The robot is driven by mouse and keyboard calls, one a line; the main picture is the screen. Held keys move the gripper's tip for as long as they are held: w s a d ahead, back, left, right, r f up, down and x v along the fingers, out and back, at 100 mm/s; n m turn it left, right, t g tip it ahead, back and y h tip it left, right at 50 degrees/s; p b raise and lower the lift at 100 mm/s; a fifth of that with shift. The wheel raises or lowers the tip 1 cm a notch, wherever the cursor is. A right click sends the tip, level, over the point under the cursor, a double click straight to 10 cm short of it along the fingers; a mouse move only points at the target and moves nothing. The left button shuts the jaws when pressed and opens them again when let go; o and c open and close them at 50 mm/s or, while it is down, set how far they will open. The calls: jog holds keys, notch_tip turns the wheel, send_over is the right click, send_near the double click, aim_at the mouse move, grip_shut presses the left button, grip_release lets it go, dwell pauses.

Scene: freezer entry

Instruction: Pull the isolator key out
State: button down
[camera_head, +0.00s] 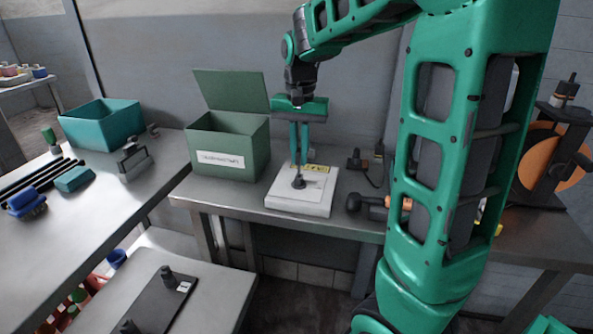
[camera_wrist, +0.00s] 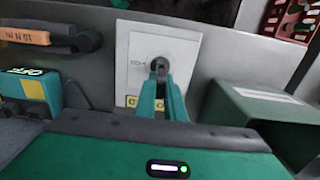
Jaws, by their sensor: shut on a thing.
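The isolator key (camera_head: 299,182) is a small dark piece at the middle of a white block (camera_head: 300,204) on the metal bench. In the wrist view the dark key (camera_wrist: 159,64) shows between my fingertips, over the white panel (camera_wrist: 138,45). My gripper (camera_head: 299,161) points down at the block, its green fingers close together and shut on the key. It also shows in the wrist view (camera_wrist: 160,73). The key's lower end meets the block's dark round centre; I cannot tell how deep it sits. A yellow label (camera_head: 316,169) lies on the block behind the fingers.
A green open-lidded box (camera_head: 230,150) with a white label stands left of the block. An orange-and-black tool (camera_head: 372,203) lies to the right, with a dark plug and cable (camera_head: 357,160) behind. A teal bin (camera_head: 102,123) stands on the left table. A wall is behind the bench.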

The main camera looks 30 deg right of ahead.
jog(key=shift+r, duration=2.45)
